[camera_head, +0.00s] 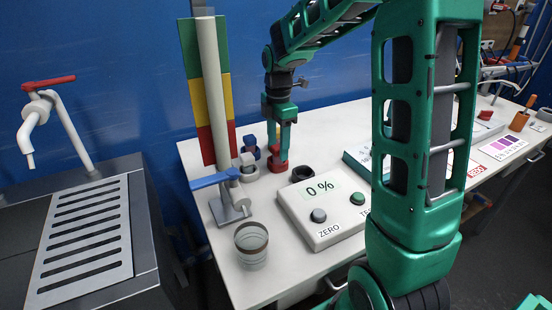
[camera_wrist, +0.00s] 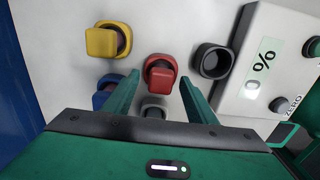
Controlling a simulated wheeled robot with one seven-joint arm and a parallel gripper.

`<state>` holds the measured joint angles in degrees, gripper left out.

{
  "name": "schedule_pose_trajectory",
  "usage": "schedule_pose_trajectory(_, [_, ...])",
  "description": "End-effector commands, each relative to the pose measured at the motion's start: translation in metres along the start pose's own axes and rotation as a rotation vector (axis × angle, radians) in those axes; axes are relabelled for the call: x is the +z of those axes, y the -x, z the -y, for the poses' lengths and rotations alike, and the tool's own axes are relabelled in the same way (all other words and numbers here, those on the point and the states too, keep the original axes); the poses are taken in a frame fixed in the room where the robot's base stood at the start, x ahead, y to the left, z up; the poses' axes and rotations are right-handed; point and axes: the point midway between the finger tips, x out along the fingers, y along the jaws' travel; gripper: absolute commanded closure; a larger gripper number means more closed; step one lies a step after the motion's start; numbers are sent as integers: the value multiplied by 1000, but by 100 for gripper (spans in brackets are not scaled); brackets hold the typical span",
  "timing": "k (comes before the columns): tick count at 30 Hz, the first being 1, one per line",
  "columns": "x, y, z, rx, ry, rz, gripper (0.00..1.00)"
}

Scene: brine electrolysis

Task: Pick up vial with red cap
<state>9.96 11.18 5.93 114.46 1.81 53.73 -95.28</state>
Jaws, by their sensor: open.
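The vial with the red cap (camera_wrist: 160,76) stands in a dark red holder; in the head view its red part (camera_head: 277,167) shows low on the white table, right below my gripper. My gripper (camera_wrist: 159,80) is open, pointing down. In the wrist view its two green fingers lie to the left and right of the red cap, with gaps showing, so it holds nothing. In the head view my gripper (camera_head: 284,145) hides most of the vial. I cannot tell exactly how far the fingertips are above the table.
Close by are a yellow-capped vial (camera_wrist: 106,41), a blue one (camera_wrist: 101,99), a grey one (camera_wrist: 153,109) and an empty dark holder (camera_wrist: 213,61). A meter reading 0 % (camera_head: 325,208) stands right of them. A blue-handled stand (camera_head: 231,205) and a glass beaker (camera_head: 251,246) are nearer.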

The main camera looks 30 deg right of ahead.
Motion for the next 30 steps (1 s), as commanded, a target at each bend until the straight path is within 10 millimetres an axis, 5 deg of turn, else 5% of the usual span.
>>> schedule_pose_trajectory(12, [1, -14, 0, 1, -1, 1, 51])
schedule_pose_trajectory(18, [1, -14, 0, 1, -1, 1, 93])
schedule_pose_trajectory(30, [1, -8, 0, 2, -1, 1, 93])
